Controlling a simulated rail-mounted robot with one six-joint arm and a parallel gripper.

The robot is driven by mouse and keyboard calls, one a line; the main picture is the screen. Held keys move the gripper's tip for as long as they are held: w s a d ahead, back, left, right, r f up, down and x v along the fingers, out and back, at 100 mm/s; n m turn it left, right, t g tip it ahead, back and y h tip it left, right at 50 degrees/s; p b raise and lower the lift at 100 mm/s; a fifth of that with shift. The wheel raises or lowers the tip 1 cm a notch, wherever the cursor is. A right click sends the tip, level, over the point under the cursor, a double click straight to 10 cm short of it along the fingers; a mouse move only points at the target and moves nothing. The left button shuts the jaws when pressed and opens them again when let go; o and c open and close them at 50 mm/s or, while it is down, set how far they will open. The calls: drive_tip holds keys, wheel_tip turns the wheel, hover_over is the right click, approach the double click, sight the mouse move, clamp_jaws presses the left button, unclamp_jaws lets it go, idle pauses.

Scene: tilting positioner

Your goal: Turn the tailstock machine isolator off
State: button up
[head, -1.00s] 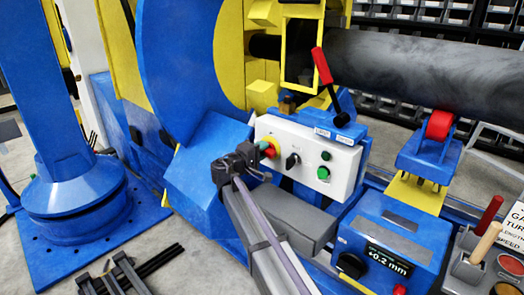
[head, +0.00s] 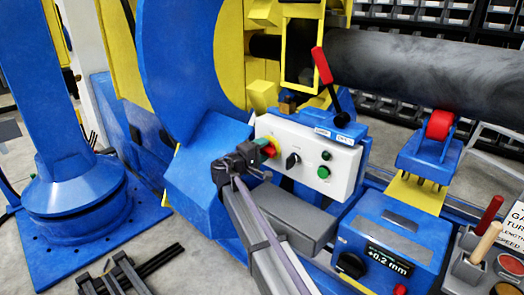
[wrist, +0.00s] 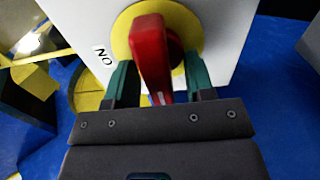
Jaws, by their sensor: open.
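The isolator is a red handle (head: 269,149) on a round yellow plate, at the left end of a white control box (head: 308,156). In the wrist view the red handle (wrist: 152,58) stands out towards me between my two green-padded fingers, with the yellow plate (wrist: 190,28) behind it. A label reading ON shows upside down left of the plate. My gripper (wrist: 158,75) is open, one finger on each side of the handle. In the head view my gripper (head: 262,160) partly covers the isolator.
The same box carries a black selector (head: 292,160) and green buttons (head: 324,171). A red-handled lever (head: 322,68) rises above it. A large blue disc (head: 180,70) stands to the left. A blue unit with a display (head: 388,259) is at lower right.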

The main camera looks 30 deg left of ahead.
drive_tip(key=shift+s, duration=0.1)
drive_tip(key=v, duration=1)
drive_tip(key=shift+s, duration=0.3)
